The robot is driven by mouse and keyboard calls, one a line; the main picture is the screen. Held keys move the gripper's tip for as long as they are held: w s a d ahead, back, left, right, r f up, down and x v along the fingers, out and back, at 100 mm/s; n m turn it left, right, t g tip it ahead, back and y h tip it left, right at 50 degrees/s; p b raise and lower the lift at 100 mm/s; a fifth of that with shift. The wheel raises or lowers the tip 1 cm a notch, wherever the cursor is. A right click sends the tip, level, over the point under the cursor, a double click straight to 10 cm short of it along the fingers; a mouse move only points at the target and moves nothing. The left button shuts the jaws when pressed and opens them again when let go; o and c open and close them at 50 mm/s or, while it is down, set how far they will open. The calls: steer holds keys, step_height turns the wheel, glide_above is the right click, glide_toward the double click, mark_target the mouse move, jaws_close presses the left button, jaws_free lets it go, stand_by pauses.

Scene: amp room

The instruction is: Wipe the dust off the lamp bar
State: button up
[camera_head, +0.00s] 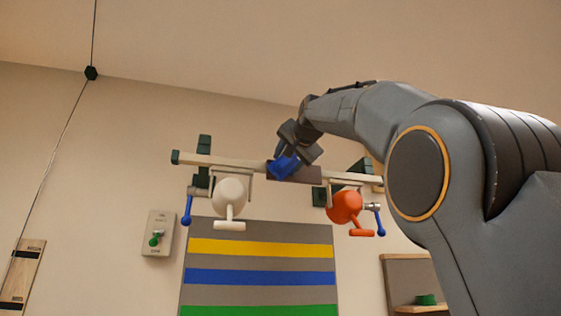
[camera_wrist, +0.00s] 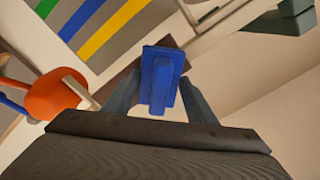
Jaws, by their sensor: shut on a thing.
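The lamp bar (camera_head: 220,163) is a long pale bar high on the wall, sloping slightly down to the right. A dark brown patch (camera_head: 305,175), perhaps the dust, covers its middle; it also shows in the wrist view (camera_wrist: 119,78). My gripper (camera_head: 286,157) is at the bar's middle, shut on a blue block-like wiper (camera_head: 283,167). In the wrist view the wiper (camera_wrist: 158,78) sits between both fingers. It overlaps the left end of the brown patch in the head view. I cannot tell whether it touches the bar.
A white lamp (camera_head: 230,193) and an orange lamp (camera_head: 344,206) hang below the bar, each beside a blue lever. A striped panel (camera_head: 260,230) is below, a switch plate (camera_head: 159,234) at left. A cable hangs far left. My arm hides the bar's right end.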

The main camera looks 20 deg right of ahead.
mark_target(274, 163)
steer(key=shift+d, duration=0.25)
steer(key=shift+w, duration=0.1)
steer(key=shift+w+a, duration=0.15)
steer(key=shift+a, duration=1.85)
steer(key=shift+s+f+b, duration=0.1)
steer(key=shift+s+b, duration=0.3)
steer(key=shift+s, duration=0.15)
steer(key=shift+s+b, duration=0.95)
steer(key=shift+s, duration=1.5)
steer(key=shift+s+b, duration=0.45)
steer(key=shift+s, duration=1)
